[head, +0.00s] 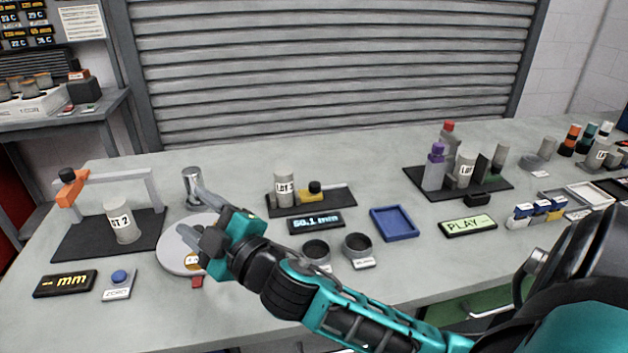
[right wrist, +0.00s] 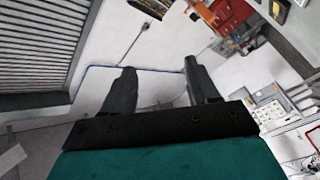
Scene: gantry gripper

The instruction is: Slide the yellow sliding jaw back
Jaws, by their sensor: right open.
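The yellow sliding jaw (head: 310,196) with a black knob (head: 315,187) on top sits on a dark base (head: 335,204) in the middle of the bench. A grey cylinder labelled LOT (head: 284,190) stands just left of the jaw; I cannot tell whether they touch. A display (head: 315,223) in front reads 50.1 mm. My right gripper (head: 190,212) is open and empty, left of the jaw and above a round grey plate. The right wrist view shows its two fingers apart (right wrist: 159,68) with nothing between them. My left gripper is not in view.
The round plate (head: 177,258) and a metal cylinder (head: 193,186) are near my right gripper. An orange-handled frame (head: 120,176) stands at left. Two dark cups (head: 357,245) and a blue tray (head: 394,224) lie front right of the jaw. Bottles (head: 435,172) stand farther right.

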